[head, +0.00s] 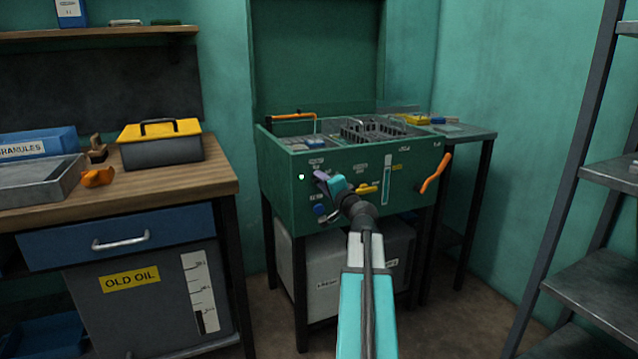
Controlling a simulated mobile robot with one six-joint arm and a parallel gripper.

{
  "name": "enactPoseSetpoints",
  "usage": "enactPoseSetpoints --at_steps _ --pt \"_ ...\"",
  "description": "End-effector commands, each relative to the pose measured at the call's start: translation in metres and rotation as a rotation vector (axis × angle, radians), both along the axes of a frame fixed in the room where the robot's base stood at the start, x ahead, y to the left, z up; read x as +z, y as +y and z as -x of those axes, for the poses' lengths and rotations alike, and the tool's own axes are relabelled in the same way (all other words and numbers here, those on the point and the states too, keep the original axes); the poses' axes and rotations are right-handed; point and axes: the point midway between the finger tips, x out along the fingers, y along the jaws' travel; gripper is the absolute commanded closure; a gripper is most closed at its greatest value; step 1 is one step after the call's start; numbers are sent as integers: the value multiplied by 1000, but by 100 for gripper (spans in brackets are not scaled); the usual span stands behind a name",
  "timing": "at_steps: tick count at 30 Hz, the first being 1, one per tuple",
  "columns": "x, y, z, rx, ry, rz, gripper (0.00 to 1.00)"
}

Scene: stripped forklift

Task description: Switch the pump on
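A green parts-washer-like cabinet (280,160) stands on dark legs in the middle of the head view, with a control panel on its front. A small pale lamp (301,177) glows at the panel's left. My gripper (329,181) is at the panel's left part, just right of the lamp. A small purple piece (321,175) shows at its tip; I cannot tell whether it is a switch or part of my gripper. My gripper hides the panel behind it, and its finger opening is not clear. A blue knob (320,210) sits below. The panel's small labels are too blurred to read surely.
A yellow lever (368,188), a vertical gauge (387,180) and an orange handle (437,172) lie right of my gripper on the panel. A wooden workbench (190,183) stands left, a grey shelf rack (590,160) right. Some floor is clear between the cabinet and rack.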

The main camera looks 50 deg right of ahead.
Motion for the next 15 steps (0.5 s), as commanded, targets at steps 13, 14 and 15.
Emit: enactPoseSetpoints --at_steps 13,14,15 --pt "0 -2 2 -6 -1 1 73" --pt "0 -2 3 -6 -1 1 73" --pt "0 -1 4 -6 -1 1 73"
